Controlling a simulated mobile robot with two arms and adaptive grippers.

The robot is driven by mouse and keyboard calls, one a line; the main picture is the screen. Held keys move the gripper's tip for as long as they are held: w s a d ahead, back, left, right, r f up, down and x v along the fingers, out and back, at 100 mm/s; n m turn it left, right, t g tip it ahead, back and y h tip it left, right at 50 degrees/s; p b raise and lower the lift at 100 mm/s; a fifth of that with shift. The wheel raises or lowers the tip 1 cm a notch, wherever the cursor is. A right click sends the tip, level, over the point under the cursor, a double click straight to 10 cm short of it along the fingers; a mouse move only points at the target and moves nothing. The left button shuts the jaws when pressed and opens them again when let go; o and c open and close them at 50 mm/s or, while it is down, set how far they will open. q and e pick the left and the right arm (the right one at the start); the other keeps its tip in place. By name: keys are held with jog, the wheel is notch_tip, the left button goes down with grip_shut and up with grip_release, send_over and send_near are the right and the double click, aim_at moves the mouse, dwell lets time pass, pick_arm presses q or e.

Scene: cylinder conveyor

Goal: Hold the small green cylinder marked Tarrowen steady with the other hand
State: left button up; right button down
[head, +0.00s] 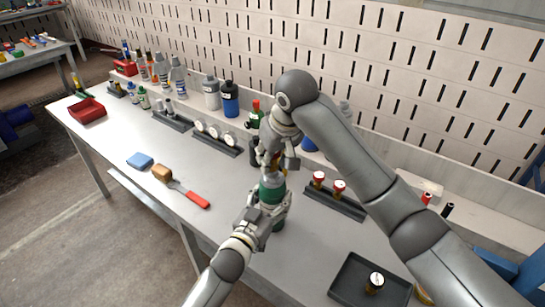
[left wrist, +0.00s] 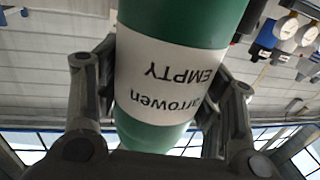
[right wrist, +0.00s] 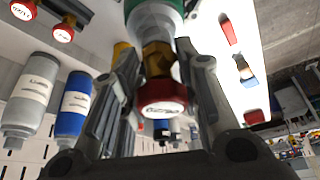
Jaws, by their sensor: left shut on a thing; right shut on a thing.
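The small green cylinder (head: 271,190) stands about upright over the front middle of the bench. Its white label (left wrist: 165,75) reads "arrowen" and "EMPTY", upside down in the left wrist view; the first letter is hidden. My left gripper (head: 268,212) is shut around the cylinder's body, a finger on each side. A brass valve (right wrist: 157,58) with a red knob (right wrist: 162,97) sits at the cylinder's top. My right gripper (right wrist: 160,75) is shut on this valve from above, with a finger on each side. In the head view my right gripper (head: 276,163) mostly hides the valve.
A black rack with two red-knobbed valves (head: 335,200) stands right of the cylinder. A dark tray (head: 345,285) holds one small part. Bottles line the back.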

jog(key=c, duration=1)
grip_release()
jog(key=shift+m, duration=0.5)
jog(key=v, duration=1.2)
jog(key=shift+s+a, duration=0.1)
pick_arm(q)
jog(key=o, duration=1.2)
